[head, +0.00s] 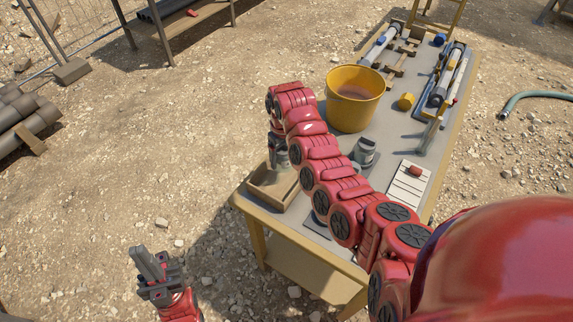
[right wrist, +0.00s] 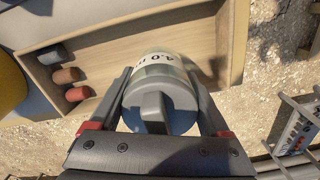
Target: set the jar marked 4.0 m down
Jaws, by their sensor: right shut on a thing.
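The jar marked 4.0 m (right wrist: 160,95) has a grey lid with a raised grip, and its label shows in the right wrist view. My right gripper (right wrist: 158,112) is shut on it, one finger on each side. The jar is over or inside a shallow wooden tray (right wrist: 120,30); I cannot tell whether it touches the floor of the tray. In the head view the tray (head: 262,200) sits at the near left corner of the table, and the gripper and jar are partly hidden by my right arm. My left gripper (head: 155,268) hangs over the ground, away from the table.
Several small stoppers (right wrist: 68,75) lie at the left side of the tray. On the table (head: 436,165) are a yellow bucket (head: 352,100), another jar (head: 364,152), a white marked card (head: 407,186) and core tubes (head: 440,85) at the far end.

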